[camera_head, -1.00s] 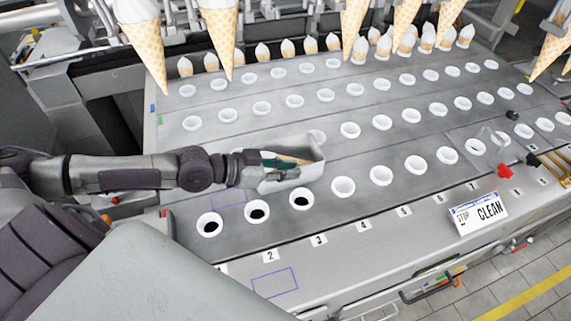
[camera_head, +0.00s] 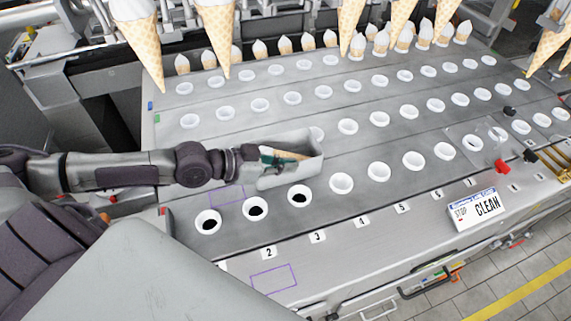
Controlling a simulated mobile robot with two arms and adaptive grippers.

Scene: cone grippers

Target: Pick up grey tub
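The grey tub (camera_head: 309,170) is an open, long container in the middle of the camera_head view. Something dark green and something tan lie inside it. My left gripper (camera_head: 252,158) is at the tub's left end and seems shut on it. The fingertips are small and partly hidden. The tub covers part of a row of white holders; its height over the plate is hard to tell. My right gripper is not in view.
The metal machine top (camera_head: 330,225) has rows of white ring holders. Ice cream cones (camera_head: 215,40) hang at the back. A purple outline (camera_head: 275,279) lies at the front. A "STOP CLEAN" sign (camera_head: 478,210) and red knob (camera_head: 502,167) are at the right.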

